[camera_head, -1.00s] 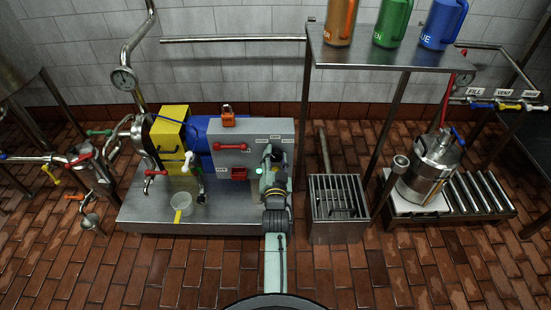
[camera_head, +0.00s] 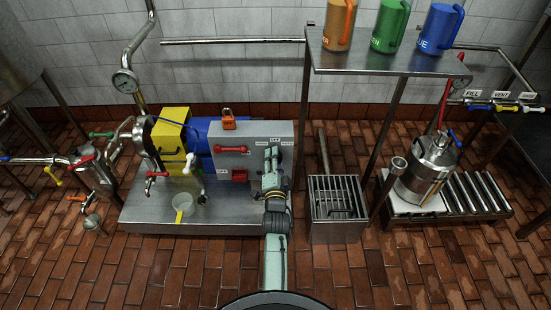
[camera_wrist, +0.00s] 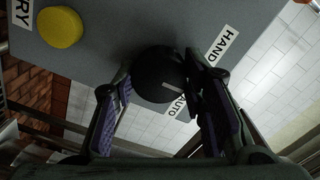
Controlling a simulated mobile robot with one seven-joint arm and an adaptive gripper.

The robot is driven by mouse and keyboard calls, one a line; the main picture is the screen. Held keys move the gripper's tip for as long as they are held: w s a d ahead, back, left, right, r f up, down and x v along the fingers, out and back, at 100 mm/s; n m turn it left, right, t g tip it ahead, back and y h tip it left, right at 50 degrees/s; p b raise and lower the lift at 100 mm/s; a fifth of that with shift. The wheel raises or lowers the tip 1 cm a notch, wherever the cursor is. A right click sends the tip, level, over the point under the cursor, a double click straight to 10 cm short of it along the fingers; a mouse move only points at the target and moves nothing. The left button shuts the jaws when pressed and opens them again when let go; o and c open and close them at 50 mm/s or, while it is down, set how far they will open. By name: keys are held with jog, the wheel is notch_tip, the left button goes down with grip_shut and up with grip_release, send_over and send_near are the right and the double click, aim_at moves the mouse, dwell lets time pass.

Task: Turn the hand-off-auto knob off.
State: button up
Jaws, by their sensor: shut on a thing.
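The hand-off-auto knob (camera_wrist: 158,78) is round and black, on the grey panel. The HAND label (camera_wrist: 223,46) is to the upper right of the knob. No OFF label can be made out; a finger covers part of the panel there. In the head view my gripper (camera_head: 272,157) is at the right part of the grey control box (camera_head: 255,130) and hides the knob.
A yellow button (camera_wrist: 60,27) is left of the knob. The box also carries a red handle (camera_head: 231,149), a red block (camera_head: 239,175) and an orange padlock (camera_head: 228,119). A metal grated bin (camera_head: 335,210) stands to the right. The brick floor in front is open.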

jog(key=shift+r, duration=0.1)
dwell(0.3)
jog(key=o, duration=1.2)
jog(key=shift+c, duration=0.2)
jog(key=shift+s, duration=0.1)
jog(key=s, duration=0.7)
jog(key=shift+s, duration=0.15)
